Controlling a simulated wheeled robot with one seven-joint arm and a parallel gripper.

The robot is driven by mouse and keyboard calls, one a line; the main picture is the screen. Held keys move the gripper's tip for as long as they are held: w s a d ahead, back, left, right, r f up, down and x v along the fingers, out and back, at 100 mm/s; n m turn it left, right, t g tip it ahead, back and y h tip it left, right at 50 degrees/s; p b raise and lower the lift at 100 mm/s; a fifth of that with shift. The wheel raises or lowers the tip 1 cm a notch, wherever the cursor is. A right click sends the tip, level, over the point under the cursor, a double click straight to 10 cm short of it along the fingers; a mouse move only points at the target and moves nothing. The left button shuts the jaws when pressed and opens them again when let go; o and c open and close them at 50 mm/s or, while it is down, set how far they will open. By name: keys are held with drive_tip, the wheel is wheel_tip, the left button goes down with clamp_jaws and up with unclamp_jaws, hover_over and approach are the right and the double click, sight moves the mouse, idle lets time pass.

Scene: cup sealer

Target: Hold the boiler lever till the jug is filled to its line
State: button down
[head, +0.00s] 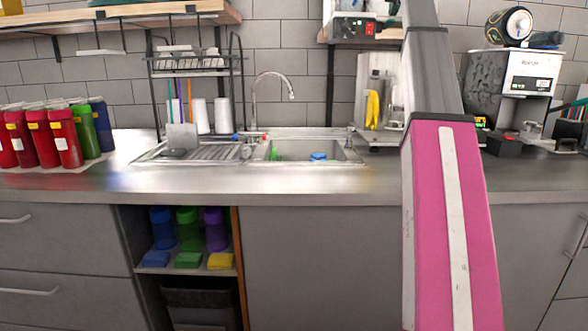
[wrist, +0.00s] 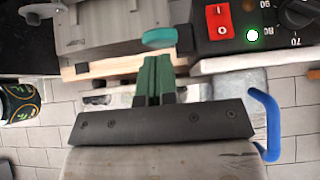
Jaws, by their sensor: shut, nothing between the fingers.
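In the wrist view my gripper (wrist: 157,80) has its dark green fingers together with nothing seen between them. A grey metal machine (wrist: 100,28) and a black control panel (wrist: 255,25) with a red switch, a lit green lamp and a numbered dial are beyond the fingers. A blue curved handle (wrist: 268,122) is to the right. In the head view a steel appliance (head: 372,75) stands behind my arm, which hides part of it.
A sink (head: 305,152) with a tap and a dish rack (head: 195,75) sit left of my arm. Several lidded red cups (head: 40,138) stand at far left. A white and black machine (head: 528,75) is at right. The front counter strip (head: 270,182) is clear.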

sight(393, 20)
drive_tip(key=shift+f, duration=1.85)
drive_tip(key=shift+r, duration=0.1)
idle(2.1)
drive_tip(key=shift+r, duration=3.45)
